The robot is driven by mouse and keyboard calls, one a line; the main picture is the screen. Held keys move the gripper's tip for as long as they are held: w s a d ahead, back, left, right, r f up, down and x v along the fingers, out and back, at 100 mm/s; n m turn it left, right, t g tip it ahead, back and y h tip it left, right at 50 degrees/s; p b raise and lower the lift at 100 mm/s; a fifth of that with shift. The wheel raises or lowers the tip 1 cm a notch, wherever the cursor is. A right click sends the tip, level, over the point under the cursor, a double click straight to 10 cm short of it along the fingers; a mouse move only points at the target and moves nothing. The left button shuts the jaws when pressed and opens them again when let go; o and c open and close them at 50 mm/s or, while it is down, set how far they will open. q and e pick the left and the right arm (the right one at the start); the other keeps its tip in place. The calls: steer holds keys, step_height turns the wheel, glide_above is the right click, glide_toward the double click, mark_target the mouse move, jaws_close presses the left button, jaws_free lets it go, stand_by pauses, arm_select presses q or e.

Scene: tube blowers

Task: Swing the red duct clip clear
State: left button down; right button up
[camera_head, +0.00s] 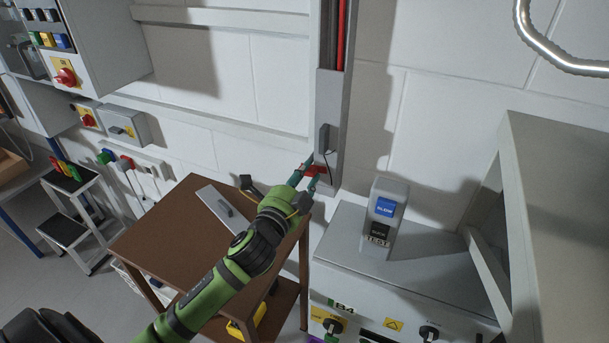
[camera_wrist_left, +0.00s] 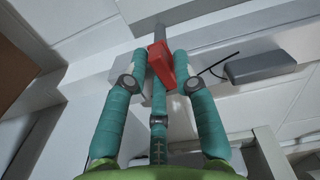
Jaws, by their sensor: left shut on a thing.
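The red duct clip (camera_head: 315,170) sits on the grey vertical duct (camera_head: 328,110) on the wall, near its lower end. My left gripper (camera_head: 311,172) reaches it from the lower left, with its teal fingers at the clip. In the left wrist view the red clip (camera_wrist_left: 161,64) lies between the fingertips of my left gripper (camera_wrist_left: 160,70), which is shut on it. Part of the clip is hidden by the fingers. My right gripper is not in either view.
A brown table (camera_head: 155,235) with a grey flat plate (camera_head: 222,212) stands below my left arm. A grey cabinet (camera_head: 400,265) bearing a button box (camera_head: 384,215) stands to the right of the duct. A pale shelf unit (camera_head: 550,200) rises at the far right.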

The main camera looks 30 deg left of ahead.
arm_select(q)
steer(key=n, duration=0.1)
steer(key=n+p, duration=0.1)
steer(key=shift+r+n, duration=0.3)
steer(key=shift+a+r+n+p, duration=0.15)
steer(key=shift+n+p, duration=1.1)
steer(key=shift+n, duration=1.05)
steer(key=shift+a+r+n+p, duration=0.1)
steer(key=shift+r+n+p, duration=0.1)
steer(key=shift+n+p, duration=1.55)
steer(key=shift+a+r+n+p, duration=0.15)
steer(key=shift+n+p, duration=0.55)
steer(key=shift+n, duration=2.15)
steer(key=shift+d, duration=0.1)
steer(key=c, duration=1.1)
jaws_free()
steer(key=shift+s+f, duration=0.1)
